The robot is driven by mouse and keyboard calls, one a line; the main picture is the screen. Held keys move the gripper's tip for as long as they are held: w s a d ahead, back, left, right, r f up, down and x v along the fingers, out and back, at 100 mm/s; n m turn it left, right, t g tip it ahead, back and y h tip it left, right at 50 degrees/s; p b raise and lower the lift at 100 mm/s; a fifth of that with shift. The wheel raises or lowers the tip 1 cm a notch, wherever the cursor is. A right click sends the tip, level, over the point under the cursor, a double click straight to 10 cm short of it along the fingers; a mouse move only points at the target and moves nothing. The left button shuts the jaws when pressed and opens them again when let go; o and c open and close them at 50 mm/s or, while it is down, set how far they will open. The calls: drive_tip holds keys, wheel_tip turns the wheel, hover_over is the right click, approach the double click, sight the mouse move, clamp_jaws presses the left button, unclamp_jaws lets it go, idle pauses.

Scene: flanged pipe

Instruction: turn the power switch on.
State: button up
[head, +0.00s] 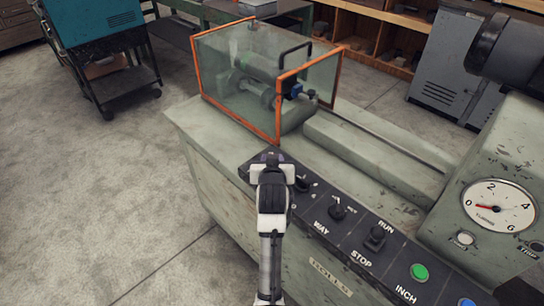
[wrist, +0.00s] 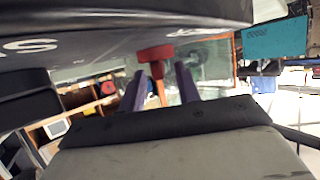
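A red switch handle (wrist: 156,56) with a broad head and a narrower stem shows in the wrist view, beside the dark panel face. I take it to be the power switch. My gripper (wrist: 160,88) has two purple fingers spread apart, one on each side of the red stem, with gaps visible; I see no clear contact. In the head view my gripper (head: 270,157) is at the left end of the black control panel (head: 318,226). My arm and gripper hide the red handle there.
The panel also carries a black knob (head: 337,208), a black switch (head: 375,238) and a green button (head: 419,272). A clear guard box with orange edges (head: 279,108) stands behind my gripper. A gauge (head: 499,206) is at the right. Open floor lies left.

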clamp_jaws()
